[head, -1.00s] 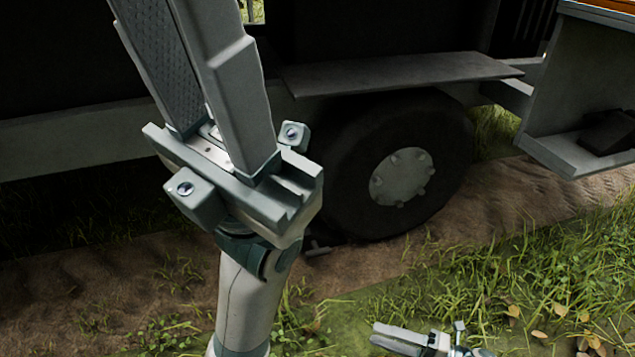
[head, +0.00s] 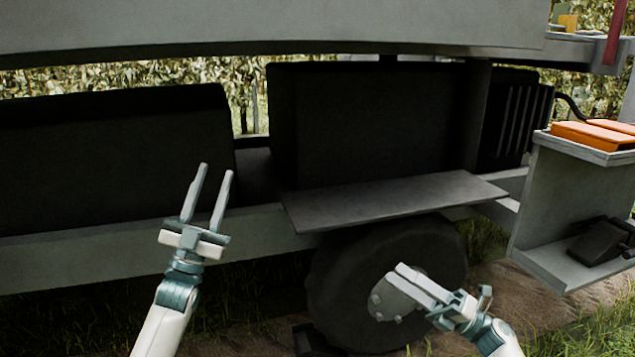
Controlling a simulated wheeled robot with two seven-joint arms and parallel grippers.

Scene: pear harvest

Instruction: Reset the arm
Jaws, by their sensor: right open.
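My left gripper (head: 216,169) points upward left of centre, in front of the vehicle's dark body. Its two fingers stand apart with a clear gap and nothing between them. My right gripper (head: 396,271) is lower and right of centre, in front of the wheel. Its fingers point up and to the left, and it is open and empty. No pear shows in this view.
A vehicle spans the view, with a dark wheel (head: 335,275) and a flat grey step plate (head: 390,200) above it. A grey shelf unit (head: 560,195) stands at the right, with orange items (head: 590,136) on top. Dirt and grass lie below.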

